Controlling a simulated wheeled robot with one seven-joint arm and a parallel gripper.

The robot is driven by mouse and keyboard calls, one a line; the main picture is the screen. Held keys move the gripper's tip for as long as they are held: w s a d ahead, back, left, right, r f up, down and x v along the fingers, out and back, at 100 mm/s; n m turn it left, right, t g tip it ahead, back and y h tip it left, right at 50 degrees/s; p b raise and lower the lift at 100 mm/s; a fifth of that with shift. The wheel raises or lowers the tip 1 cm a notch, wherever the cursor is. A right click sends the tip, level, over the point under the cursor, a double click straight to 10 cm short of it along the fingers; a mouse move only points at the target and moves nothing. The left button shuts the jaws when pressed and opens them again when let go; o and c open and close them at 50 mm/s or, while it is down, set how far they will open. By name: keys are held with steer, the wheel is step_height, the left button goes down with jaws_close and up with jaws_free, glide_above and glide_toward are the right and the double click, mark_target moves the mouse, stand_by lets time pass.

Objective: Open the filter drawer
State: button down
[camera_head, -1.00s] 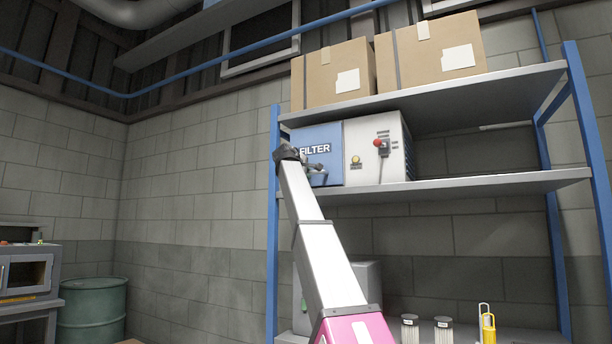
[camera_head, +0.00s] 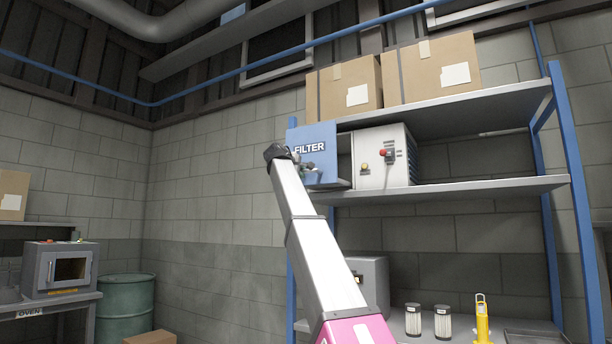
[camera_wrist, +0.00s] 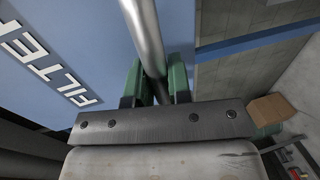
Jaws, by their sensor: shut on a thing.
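The filter drawer (camera_head: 314,141) has a blue front marked FILTER. It stands out from the left side of the grey unit (camera_head: 383,160) on the upper shelf, with a dark gap between front and body. In the wrist view the blue front (camera_wrist: 60,40) fills the left side, its lettering seen at an angle. A metal bar handle (camera_wrist: 146,38) runs down between the green fingers of my gripper (camera_wrist: 157,84), which is shut on it. In the head view my gripper (camera_head: 308,170) is at the lower part of the front, partly hidden by my arm.
Cardboard boxes (camera_head: 430,68) sit on the shelf above. Filter cartridges (camera_head: 412,319) and a yellow tool (camera_head: 482,320) stand on the lower shelf. An oven (camera_head: 60,268) and a green drum (camera_head: 126,307) are at left.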

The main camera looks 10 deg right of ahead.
steer(key=shift+f+v, duration=0.2)
steer(key=shift+v, duration=0.8)
steer(key=shift+f+v, duration=0.2)
steer(key=shift+v, duration=0.8)
steer(key=shift+s, duration=0.1)
steer(key=c, duration=1.1)
jaws_free()
steer(key=shift+o, duration=0.2)
steer(key=v, duration=1)
steer(key=shift+s+a, duration=0.2)
steer(key=shift+s, duration=0.1)
